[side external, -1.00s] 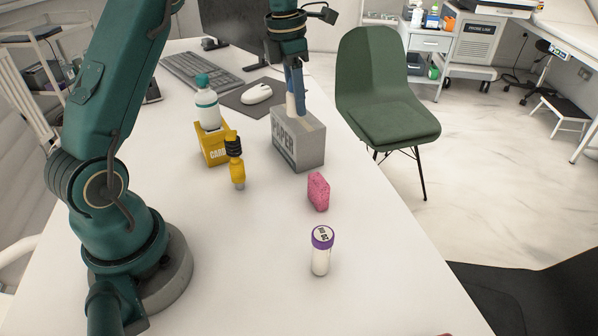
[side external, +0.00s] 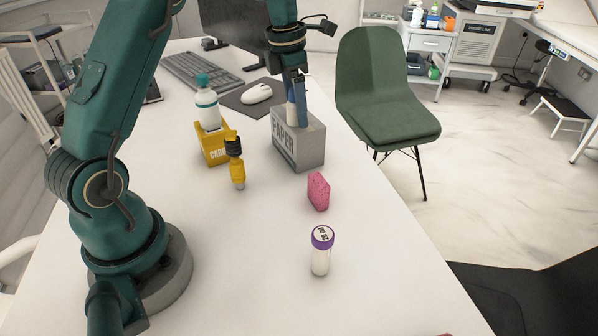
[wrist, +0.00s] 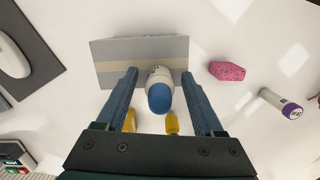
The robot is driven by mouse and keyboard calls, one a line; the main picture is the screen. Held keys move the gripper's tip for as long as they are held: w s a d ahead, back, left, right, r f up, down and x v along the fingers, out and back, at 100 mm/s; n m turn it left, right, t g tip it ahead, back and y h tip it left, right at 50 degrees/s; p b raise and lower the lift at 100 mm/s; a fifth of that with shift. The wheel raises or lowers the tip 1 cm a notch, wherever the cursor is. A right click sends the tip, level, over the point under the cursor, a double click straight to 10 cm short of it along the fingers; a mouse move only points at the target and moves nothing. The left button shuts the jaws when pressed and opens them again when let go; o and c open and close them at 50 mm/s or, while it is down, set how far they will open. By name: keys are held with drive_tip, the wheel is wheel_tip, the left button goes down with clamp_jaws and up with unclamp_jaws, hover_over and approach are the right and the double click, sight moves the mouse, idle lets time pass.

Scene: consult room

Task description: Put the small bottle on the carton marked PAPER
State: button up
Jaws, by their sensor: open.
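The small bottle, white with a blue cap (wrist: 160,97), stands upright, apparently on top of the grey carton marked PAPER (side external: 306,153). In the wrist view the carton (wrist: 110,58) lies behind the bottle. My gripper (side external: 297,122) is low over the carton's top. In the wrist view my gripper (wrist: 162,95) is open, with one finger on each side of the bottle and a visible gap to each. In the side view a finger hides much of the bottle, and its contact with the carton is hard to see.
A yellow carton (side external: 217,156) with a white, teal-capped bottle (side external: 207,108) stands to the left. A yellow-and-black item (side external: 236,170), a pink sponge-like block (side external: 318,192) and a purple-capped tube (side external: 321,260) stand nearer. A mouse (side external: 257,94) and keyboard (side external: 198,76) lie behind. The front table is mostly clear.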

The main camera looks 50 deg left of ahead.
sight(292, 90)
drive_tip(key=r, duration=0.7)
drive_tip(key=shift+s+a, duration=0.15)
drive_tip(key=shift+s, duration=0.2)
drive_tip(key=shift+s+r, duration=0.1)
drive_tip(key=shift+r, duration=0.3)
drive_tip(key=s+d+r+m+t, duration=0.25)
drive_tip(key=s+d+m, duration=0.65)
drive_tip(key=m, duration=0.7)
drive_tip(key=s+d+f+m+t, duration=0.1)
drive_tip(key=s+d+f+m, duration=0.1)
drive_tip(key=s+m, duration=0.3)
drive_tip(key=s+d+f+m, duration=0.2)
drive_tip(key=s+m, duration=0.3)
drive_tip(key=m, duration=0.6)
drive_tip(key=shift+f+m+t, duration=0.3)
drive_tip(key=shift+f+t, duration=0.05)
drive_tip(key=shift+f, duration=0.4)
